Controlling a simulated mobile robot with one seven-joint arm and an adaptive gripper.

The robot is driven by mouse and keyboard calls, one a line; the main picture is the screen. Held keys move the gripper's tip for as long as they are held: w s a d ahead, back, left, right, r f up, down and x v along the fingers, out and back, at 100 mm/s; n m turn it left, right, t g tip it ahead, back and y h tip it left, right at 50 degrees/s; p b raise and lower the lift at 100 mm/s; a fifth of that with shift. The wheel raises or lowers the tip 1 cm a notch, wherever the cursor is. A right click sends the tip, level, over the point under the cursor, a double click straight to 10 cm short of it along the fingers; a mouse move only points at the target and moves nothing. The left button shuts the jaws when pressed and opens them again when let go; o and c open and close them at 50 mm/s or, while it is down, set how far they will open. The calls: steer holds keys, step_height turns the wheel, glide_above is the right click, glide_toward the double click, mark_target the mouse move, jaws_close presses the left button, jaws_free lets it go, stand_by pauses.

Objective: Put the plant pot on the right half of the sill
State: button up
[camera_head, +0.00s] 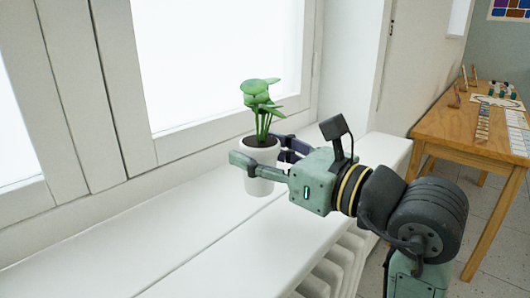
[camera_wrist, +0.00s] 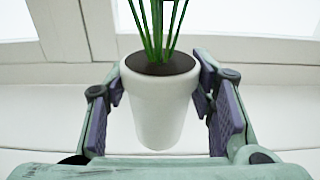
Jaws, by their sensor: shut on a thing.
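The plant pot (camera_head: 259,180) is white, with dark soil and a green leafy plant, and is upright. In the head view it is over or on the white window sill (camera_head: 215,245); I cannot tell whether its base touches. My gripper (camera_head: 262,160) comes from the right with its fingers on both sides of the pot, below the rim, shut on it. In the wrist view the pot (camera_wrist: 160,105) is between the two purple-padded fingers, and the leaves are cut off at the top. The near finger hides part of the pot in the head view.
The window frame (camera_head: 215,130) rises behind the sill. A white wall column (camera_head: 350,70) stands at the sill's far right. A radiator (camera_head: 335,270) is below the front edge. A wooden table (camera_head: 460,130) with art items stands at right. The sill is bare left of the pot.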

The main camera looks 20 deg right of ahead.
steer(key=shift+w+d+f+p, duration=0.35)
steer(key=shift+w+f, duration=0.35)
steer(key=shift+w, duration=0.55)
steer(key=shift+w+d+f+p, duration=0.3)
steer(key=shift+w+f, duration=0.45)
steer(key=shift+w, duration=0.55)
steer(key=shift+w+d+f+p, duration=0.3)
steer(key=shift+w+f, duration=0.4)
steer(key=shift+w, duration=0.55)
steer(key=shift+f+b, duration=0.2)
steer(key=shift+b, duration=0.1)
steer(key=o, duration=1.4)
steer(key=shift+r, duration=0.15)
steer(key=shift+r+p, duration=0.2)
steer(key=shift+p, duration=0.2)
steer(key=b+v, duration=0.3)
steer(key=v, duration=0.9)
steer(key=shift+f, duration=0.2)
